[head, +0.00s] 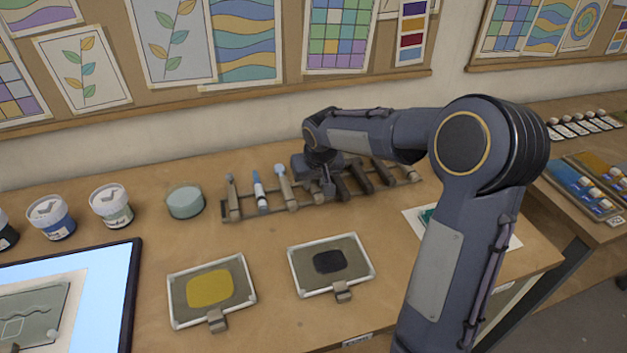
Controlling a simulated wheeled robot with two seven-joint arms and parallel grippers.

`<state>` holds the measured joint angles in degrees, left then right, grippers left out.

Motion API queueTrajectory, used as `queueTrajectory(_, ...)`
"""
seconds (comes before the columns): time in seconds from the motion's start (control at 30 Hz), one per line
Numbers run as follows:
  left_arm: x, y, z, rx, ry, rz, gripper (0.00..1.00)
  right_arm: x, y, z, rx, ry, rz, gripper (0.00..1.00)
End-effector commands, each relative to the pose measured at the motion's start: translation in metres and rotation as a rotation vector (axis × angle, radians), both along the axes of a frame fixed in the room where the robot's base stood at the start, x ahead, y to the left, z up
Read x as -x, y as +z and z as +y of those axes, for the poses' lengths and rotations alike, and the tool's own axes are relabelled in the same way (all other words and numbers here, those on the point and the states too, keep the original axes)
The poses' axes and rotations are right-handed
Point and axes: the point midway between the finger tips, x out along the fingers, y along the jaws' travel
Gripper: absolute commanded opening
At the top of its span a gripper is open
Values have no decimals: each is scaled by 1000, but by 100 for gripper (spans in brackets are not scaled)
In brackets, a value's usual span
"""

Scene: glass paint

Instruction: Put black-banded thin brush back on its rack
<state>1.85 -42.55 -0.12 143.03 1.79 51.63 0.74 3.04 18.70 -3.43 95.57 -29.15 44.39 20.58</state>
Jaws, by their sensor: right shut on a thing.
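The brush rack (226,213) is a long low holder across the back half of the table. Several brushes lie in its left half, among them a blue-and-white one (261,192) and a pale one (285,186). My right gripper (328,190) is over the middle of the rack, pointing down and shut on a thin brush. The gripper and wrist hide most of that brush, and I cannot make out a black band. My left gripper is out of view.
In front of the rack lie a yellow paint tray (176,313) and a black paint tray (297,283). A round pale-green pot (185,202) and paint jars (111,206) stand left of the rack. A tablet (134,300) lies front left. My right arm covers part of a white sheet (508,238).

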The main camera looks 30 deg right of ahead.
Motion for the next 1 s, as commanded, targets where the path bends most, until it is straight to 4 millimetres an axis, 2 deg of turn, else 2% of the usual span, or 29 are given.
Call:
queueTrajectory(0.53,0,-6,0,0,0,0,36,0,-6,0,0,0,0,0)
queueTrajectory(0.57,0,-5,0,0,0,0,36,0,-5,0,0,0,0,23)
queueTrajectory(0.73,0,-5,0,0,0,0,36,0,-5,0,0,0,0,45)
queueTrajectory(1.0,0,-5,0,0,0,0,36,0,-5,0,0,0,0,45)
